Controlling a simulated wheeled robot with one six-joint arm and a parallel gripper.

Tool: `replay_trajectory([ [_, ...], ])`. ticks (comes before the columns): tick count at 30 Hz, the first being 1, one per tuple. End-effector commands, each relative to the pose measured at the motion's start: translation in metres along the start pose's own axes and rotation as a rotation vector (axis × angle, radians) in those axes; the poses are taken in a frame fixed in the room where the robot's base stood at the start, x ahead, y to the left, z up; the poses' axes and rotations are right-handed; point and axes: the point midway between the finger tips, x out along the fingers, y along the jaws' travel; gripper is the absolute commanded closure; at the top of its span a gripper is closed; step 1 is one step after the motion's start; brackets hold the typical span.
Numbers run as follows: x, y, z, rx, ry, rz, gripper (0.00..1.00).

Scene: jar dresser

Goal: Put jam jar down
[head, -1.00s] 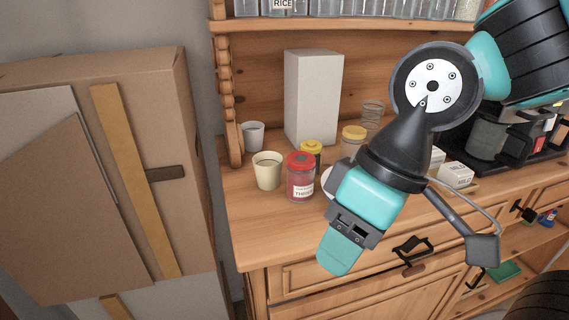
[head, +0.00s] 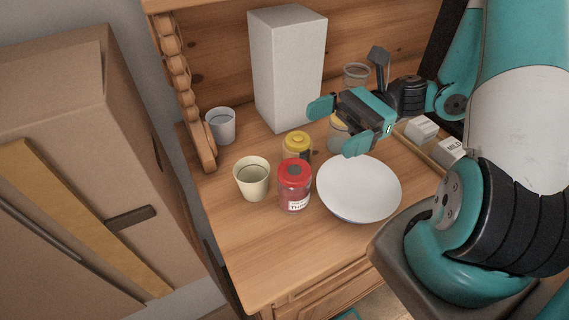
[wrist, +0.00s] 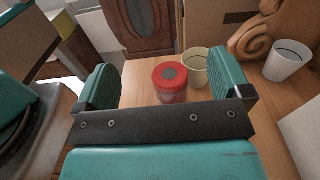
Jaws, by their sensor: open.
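A jar with a red lid and red contents (head: 294,187), its label too small to read surely, stands upright on the dresser top (head: 255,255). It also shows in the wrist view (wrist: 171,84), between my fingers in the picture but beyond them. A yellow-lidded jar (head: 297,149) stands just behind it. Another jar (head: 338,134) is partly hidden by my gripper. I cannot tell for sure which is the jam jar. My gripper (head: 335,127) is open and empty, behind and right of the red-lidded jar, above the surface. The fingers also show in the wrist view (wrist: 164,85).
A white plate (head: 358,188) lies right of the red-lidded jar. A cream cup (head: 252,179) is at its left, a grey cup (head: 220,126) farther back. A tall white box (head: 287,70) stands behind. Small white cartons (head: 421,129) are at right. The front-left dresser top is clear.

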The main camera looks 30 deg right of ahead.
Motion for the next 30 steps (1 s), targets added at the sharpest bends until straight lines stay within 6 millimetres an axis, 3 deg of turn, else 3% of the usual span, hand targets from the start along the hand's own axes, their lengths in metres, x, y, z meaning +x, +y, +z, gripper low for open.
replay_trajectory([
  [5, -0.002, -0.001, -0.015, 0.035, -0.032, -0.020, 0.04],
  [15, 0.003, 0.001, -0.080, 0.032, -0.030, -0.014, 0.04],
  [23, 0.028, 0.001, -0.077, 0.029, -0.027, -0.016, 0.04],
  [30, 0.063, 0.001, -0.074, 0.031, -0.028, -0.013, 0.04],
])
